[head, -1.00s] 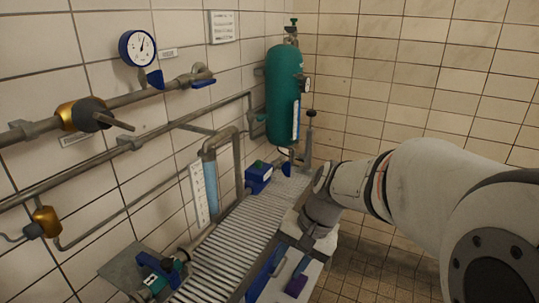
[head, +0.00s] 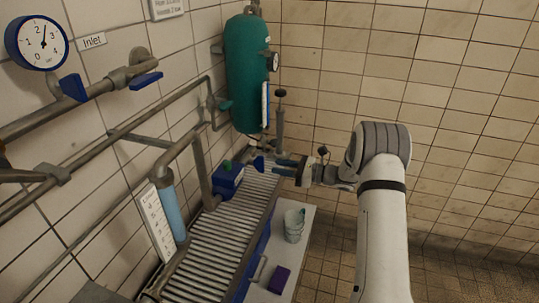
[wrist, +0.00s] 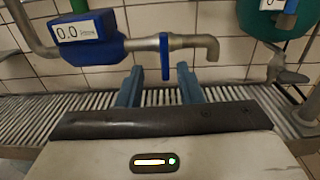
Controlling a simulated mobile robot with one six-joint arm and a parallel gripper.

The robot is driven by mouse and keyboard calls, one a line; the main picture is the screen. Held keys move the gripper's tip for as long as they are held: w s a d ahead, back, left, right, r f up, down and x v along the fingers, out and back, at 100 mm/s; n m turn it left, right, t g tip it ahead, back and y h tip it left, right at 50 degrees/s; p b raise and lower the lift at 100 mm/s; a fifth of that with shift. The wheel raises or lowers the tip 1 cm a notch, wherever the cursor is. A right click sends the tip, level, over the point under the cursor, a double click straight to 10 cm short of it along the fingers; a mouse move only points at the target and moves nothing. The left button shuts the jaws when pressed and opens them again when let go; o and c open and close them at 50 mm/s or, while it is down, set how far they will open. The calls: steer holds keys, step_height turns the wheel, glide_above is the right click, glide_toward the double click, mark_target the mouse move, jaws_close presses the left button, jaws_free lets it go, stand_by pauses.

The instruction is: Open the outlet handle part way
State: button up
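The outlet handle is a flat blue lever (wrist: 165,56) on a grey pipe right of the blue meter. It hangs straight down, across the pipe. In the head view the blue handle (head: 258,163) shows just left of my fingertips. My gripper (wrist: 158,78) is open, one finger on each side of the handle's lower end in the wrist picture. I see gaps on both sides and no touch. My gripper also shows in the head view (head: 280,164), reaching left over the grating. How deep the handle sits between the fingers is unclear.
The blue meter (wrist: 88,38) reads 0.0, and the pipe ends in a spout (wrist: 211,47). A green tank (head: 247,75) hangs above. The slatted grating (head: 215,240) lies below. A white ledge (head: 285,255) holds a glass (head: 294,226) and a purple block (head: 279,280). An inlet handle (head: 146,80) is upper left.

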mark_target(262, 172)
steer(key=x, duration=0.4)
steer(key=w+p+x, duration=0.1)
steer(key=x, duration=0.2)
steer(key=shift+w+a+f+p, duration=0.1)
steer(key=shift+a+p, duration=0.1)
steer(key=shift+p, duration=0.1)
steer(key=shift+c, duration=0.2)
jaws_close()
